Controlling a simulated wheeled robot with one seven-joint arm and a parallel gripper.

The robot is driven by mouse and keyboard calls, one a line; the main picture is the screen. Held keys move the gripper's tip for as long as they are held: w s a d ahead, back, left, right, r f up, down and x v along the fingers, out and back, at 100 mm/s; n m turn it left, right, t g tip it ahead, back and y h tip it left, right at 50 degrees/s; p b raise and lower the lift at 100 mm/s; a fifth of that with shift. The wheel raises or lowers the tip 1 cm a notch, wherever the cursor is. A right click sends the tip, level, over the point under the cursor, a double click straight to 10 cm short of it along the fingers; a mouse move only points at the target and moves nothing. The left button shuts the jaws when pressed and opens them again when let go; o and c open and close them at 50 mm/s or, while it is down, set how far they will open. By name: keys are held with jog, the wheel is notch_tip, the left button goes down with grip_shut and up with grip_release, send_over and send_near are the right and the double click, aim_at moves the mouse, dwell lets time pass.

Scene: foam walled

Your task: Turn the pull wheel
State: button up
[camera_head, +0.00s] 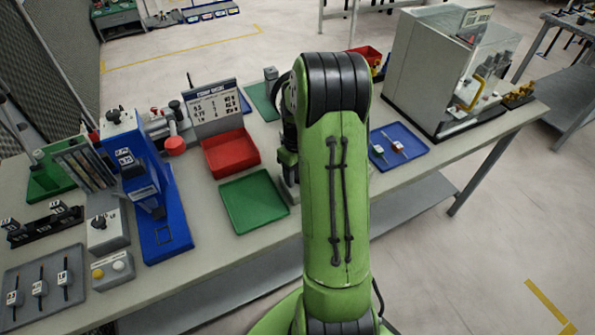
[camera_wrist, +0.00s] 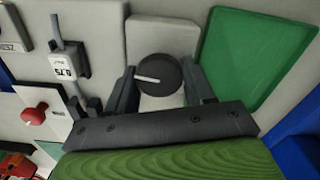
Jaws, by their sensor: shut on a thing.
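The pull wheel (camera_wrist: 158,73) is a dark round knob with a white pointer line, on a pale grey block (camera_wrist: 163,38) in the wrist view. My gripper (camera_wrist: 159,77) has one dark finger on each side of the wheel and is shut on it. The pointer line lies nearly level, toward the left of the picture. In the head view my green arm reaches over the bench and hides the wheel and the fingertips.
A green tray (camera_wrist: 258,55) lies right of the wheel in the wrist view. A small tool labelled 0.75 (camera_wrist: 68,62) and a red knob (camera_wrist: 34,113) are at left. In the head view, a red bin (camera_head: 231,152) and a grey machine (camera_head: 425,75) flank my arm.

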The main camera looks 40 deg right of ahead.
jog(key=m, duration=0.6)
jog(key=shift+d+m, duration=0.15)
jog(key=shift+m, duration=0.25)
jog(key=m, duration=0.3)
jog(key=shift+r+m, duration=0.1)
jog(key=shift+m, duration=0.2)
jog(key=shift+d+m, duration=0.1)
jog(key=shift+m, duration=1.8)
jog(key=o, duration=1)
jog(key=shift+s, duration=0.1)
notch_tip(320, 180, up, 16)
jog(key=p, duration=0.3)
